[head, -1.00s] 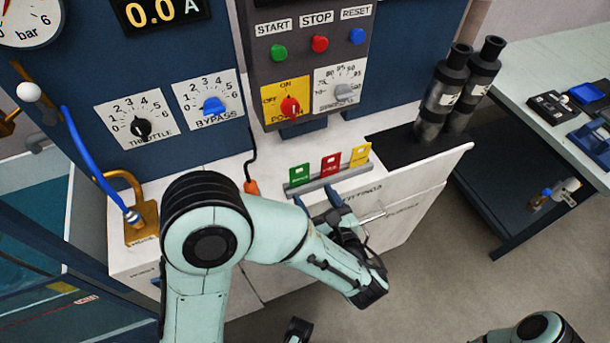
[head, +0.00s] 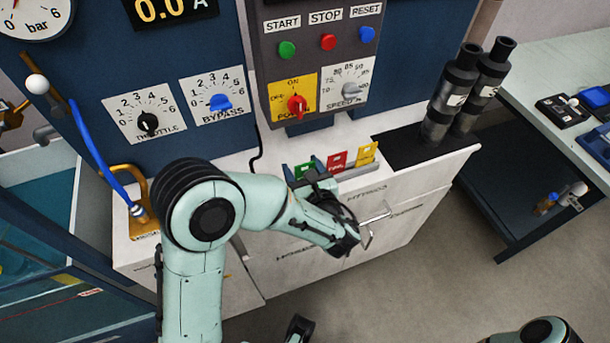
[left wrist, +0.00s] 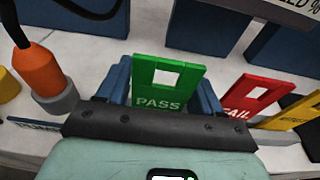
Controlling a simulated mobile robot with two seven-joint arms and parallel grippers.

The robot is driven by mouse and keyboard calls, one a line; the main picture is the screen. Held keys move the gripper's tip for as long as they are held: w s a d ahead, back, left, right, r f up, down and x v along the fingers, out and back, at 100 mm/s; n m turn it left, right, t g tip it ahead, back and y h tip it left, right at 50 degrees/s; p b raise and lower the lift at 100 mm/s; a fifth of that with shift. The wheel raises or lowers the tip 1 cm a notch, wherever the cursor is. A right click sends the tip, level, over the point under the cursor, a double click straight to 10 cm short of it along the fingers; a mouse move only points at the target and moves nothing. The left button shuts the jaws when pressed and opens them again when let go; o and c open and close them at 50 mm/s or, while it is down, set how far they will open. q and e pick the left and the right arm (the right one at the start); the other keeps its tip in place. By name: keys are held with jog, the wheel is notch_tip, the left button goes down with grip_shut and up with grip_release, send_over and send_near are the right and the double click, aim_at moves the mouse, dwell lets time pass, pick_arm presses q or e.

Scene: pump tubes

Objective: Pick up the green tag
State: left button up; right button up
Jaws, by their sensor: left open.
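The green tag (left wrist: 168,74), marked PASS with a square hole, stands upright in the left wrist view. My left gripper (left wrist: 163,92) is open, with one blue finger on each side of the tag. I cannot tell whether either finger touches it. In the head view the green tag (head: 305,168) stands at the left end of a grey rack (head: 360,171) on the white cabinet top. My left gripper (head: 311,183) reaches it from the front and partly hides it and the rack.
The red FAIL tag (head: 337,160) and yellow tag (head: 367,152) stand just right of the green one. The control panel (head: 320,70) rises behind. Dark cylinders (head: 450,95) stand at right.

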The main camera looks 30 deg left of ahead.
pick_arm(q)
jog(key=c, duration=0.7)
jog(key=shift+r, duration=0.1)
